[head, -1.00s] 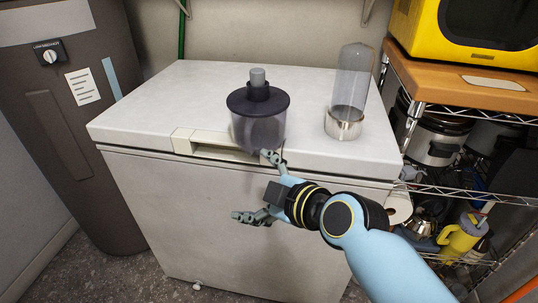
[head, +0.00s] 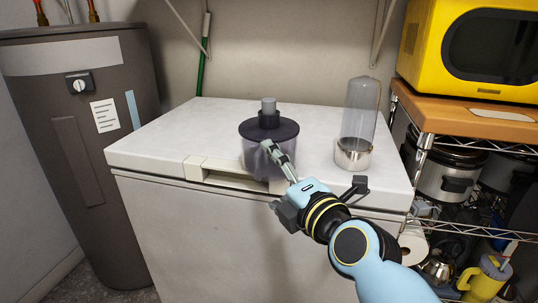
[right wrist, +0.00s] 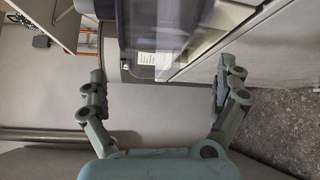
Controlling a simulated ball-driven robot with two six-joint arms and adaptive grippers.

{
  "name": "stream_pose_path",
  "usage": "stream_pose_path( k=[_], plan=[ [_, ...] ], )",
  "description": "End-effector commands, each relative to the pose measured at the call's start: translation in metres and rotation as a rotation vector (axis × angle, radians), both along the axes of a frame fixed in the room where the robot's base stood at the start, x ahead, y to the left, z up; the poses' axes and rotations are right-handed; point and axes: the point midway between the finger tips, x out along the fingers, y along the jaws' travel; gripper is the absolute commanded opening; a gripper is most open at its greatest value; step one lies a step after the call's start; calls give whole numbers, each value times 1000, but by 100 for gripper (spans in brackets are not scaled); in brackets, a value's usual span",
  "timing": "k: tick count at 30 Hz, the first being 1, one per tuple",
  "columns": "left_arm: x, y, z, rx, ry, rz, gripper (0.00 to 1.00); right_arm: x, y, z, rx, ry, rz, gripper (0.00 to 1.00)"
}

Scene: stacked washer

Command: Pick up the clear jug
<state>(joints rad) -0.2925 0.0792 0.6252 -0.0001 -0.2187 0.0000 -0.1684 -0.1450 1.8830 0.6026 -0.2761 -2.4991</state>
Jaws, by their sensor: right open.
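A clear, smoky jug (head: 257,158) with a dark lid and grey knob stands upright on the white chest freezer, near its front edge. In the right wrist view a see-through body, apparently this jug (right wrist: 165,28), shows at the top, beyond and between the fingers. My right gripper (head: 314,168) is open and empty at the freezer's front edge. One finger overlaps the jug's front in the head view; contact cannot be told. The fingers also show spread wide in the right wrist view (right wrist: 160,78). My left gripper is not in view.
A tall clear cylinder with a metal base (head: 353,153) stands right of the jug on the freezer top (head: 205,130). A wire shelf (head: 470,146) with pots and a yellow microwave (head: 480,45) is at right. A grey tank (head: 75,150) is at left.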

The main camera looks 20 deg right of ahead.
Motion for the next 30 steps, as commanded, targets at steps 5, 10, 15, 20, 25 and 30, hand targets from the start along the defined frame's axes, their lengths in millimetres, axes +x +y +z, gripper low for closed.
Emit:
stream_pose_path(
  k=[5, 10, 15, 20, 25, 30],
  plan=[
    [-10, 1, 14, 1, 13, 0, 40, 30, 4, 5, -1, -3, 1, 100],
    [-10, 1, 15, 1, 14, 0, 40, 40, 6, 1, 1, -1, 0, 100],
    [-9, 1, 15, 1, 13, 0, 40, 40, 6, 1, 0, 0, 0, 100],
    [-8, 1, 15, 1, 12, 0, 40, 39, 6, 1, 0, 0, 0, 80],
    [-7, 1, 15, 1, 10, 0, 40, 39, 5, 1, 0, -1, 0, 58],
    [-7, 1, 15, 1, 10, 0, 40, 39, 6, 0, 0, 0, 0, 36]
  ],
)
